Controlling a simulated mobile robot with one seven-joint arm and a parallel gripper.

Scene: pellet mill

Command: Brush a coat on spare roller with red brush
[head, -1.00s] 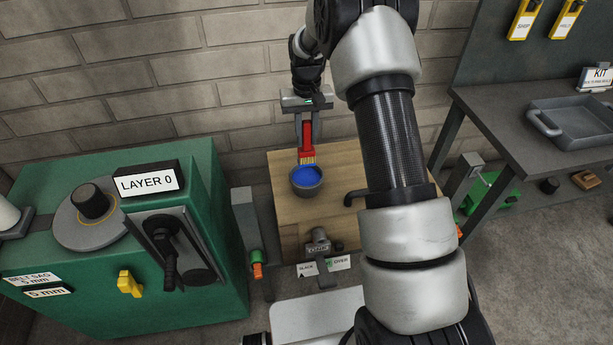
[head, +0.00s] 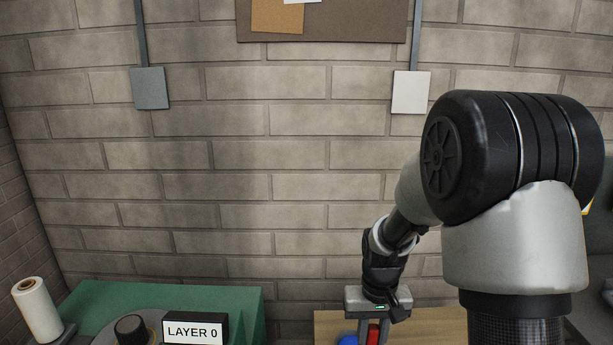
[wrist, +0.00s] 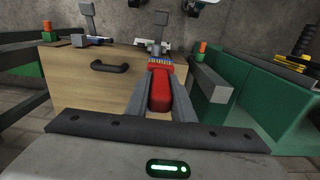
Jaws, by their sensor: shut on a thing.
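My gripper (head: 373,337) is at the bottom of the head view, pointing down and shut on the red brush (head: 373,332). The blue contents of a bowl (head: 347,340) show just left of the gripper in the head view, mostly cut off by the frame. An upright white cylinder (head: 38,308) stands at the far left; I cannot tell whether it is the spare roller.
A green machine (head: 150,294) with a LAYER 0 sign (head: 194,331) is at lower left. A wooden top (head: 435,325) is under my gripper. The wrist view shows a wooden front with a black handle (wrist: 110,67). A brick wall (head: 230,190) stands behind.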

